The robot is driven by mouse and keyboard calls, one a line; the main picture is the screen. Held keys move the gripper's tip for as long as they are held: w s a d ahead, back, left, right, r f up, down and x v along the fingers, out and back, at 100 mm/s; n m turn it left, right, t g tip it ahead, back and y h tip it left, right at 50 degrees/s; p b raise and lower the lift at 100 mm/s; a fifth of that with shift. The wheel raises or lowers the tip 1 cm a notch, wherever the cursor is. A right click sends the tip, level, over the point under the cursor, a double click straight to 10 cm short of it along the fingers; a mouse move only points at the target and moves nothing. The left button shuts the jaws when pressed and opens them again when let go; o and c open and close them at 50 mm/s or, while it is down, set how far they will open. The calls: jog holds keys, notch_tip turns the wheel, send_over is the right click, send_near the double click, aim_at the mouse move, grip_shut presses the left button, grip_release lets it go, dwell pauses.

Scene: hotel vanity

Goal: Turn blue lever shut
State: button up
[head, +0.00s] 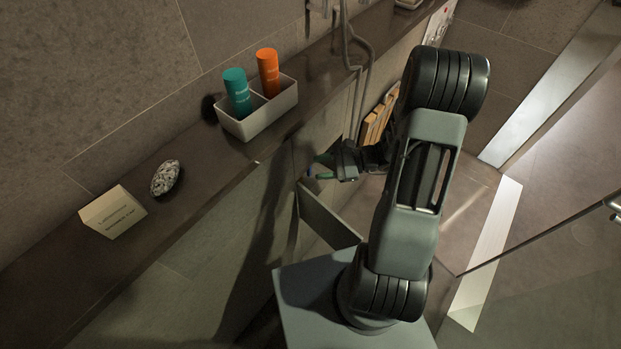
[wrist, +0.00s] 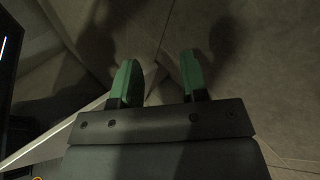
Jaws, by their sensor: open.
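My gripper (head: 318,167) reaches toward the tiled wall face below the ledge. In the wrist view its two green fingers (wrist: 160,78) are apart, with nothing between them. A small bluish bit (head: 308,172) shows beside the fingertips in the head view. It may be part of the blue lever, but it is too small and too close to the fingers to tell. I cannot make out a blue lever in the wrist view, which shows only dark tiled surface and shadows.
A dark ledge (head: 205,170) carries a white caddy (head: 262,118) with a teal bottle (head: 237,92) and an orange bottle (head: 268,72), a speckled stone-like object (head: 165,178) and a white card (head: 112,211). Pipes (head: 361,75) stand behind my gripper. A glass panel (head: 545,270) is at right.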

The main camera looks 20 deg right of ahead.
jog(key=w+d+f+m+t+h+b, duration=0.15)
jog(key=d+f+m+t+b, duration=0.3)
jog(key=f, duration=0.45)
jog(key=w+d+f+m+t+h+b, duration=0.1)
jog(key=d+f+m+t+h, duration=0.1)
jog(key=d+f+m+t, duration=0.5)
jog(key=w+a+f, duration=0.3)
jog(key=w+a, duration=0.7)
jog(key=a, duration=0.1)
jog(key=shift+w+m+g+p, duration=0.35)
jog(key=shift+w+m+p, duration=0.05)
jog(key=shift+m, duration=0.05)
jog(key=shift+f, duration=0.1)
grip_shut()
